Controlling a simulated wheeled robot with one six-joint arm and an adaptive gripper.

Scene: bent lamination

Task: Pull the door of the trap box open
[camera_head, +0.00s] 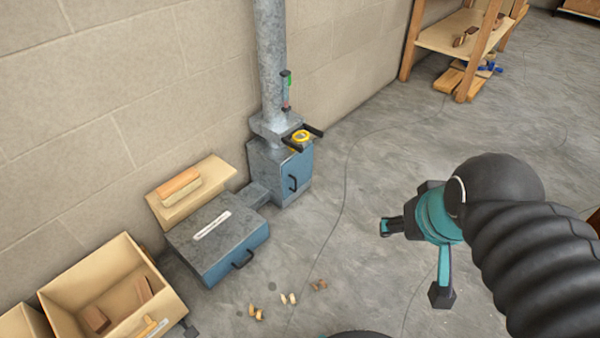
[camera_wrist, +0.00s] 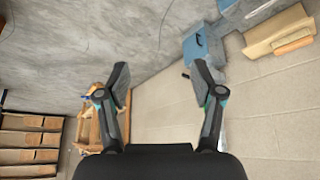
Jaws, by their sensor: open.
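A small upright blue-grey box (camera_head: 279,172) stands on the floor at the foot of a metal pipe. Its blue front door (camera_head: 297,172) looks shut and has a dark handle (camera_head: 292,184). A low, wide box (camera_head: 218,235) joins it at the left, with a dark handle (camera_head: 243,259) on its blue front. I cannot tell by label which is the trap box. My gripper (camera_head: 415,260) is open and empty, well to the right of both boxes. In the wrist view, a blue box face (camera_wrist: 205,42) shows beyond my open gripper (camera_wrist: 162,82).
A roll of yellow tape (camera_head: 300,136) and dark bars lie on the upright box. A wooden crate (camera_head: 168,291) stands at lower left. Wood scraps (camera_head: 288,298) lie on the floor before the low box. A wooden shelf (camera_head: 448,40) stands at the back. Floor between is mostly clear.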

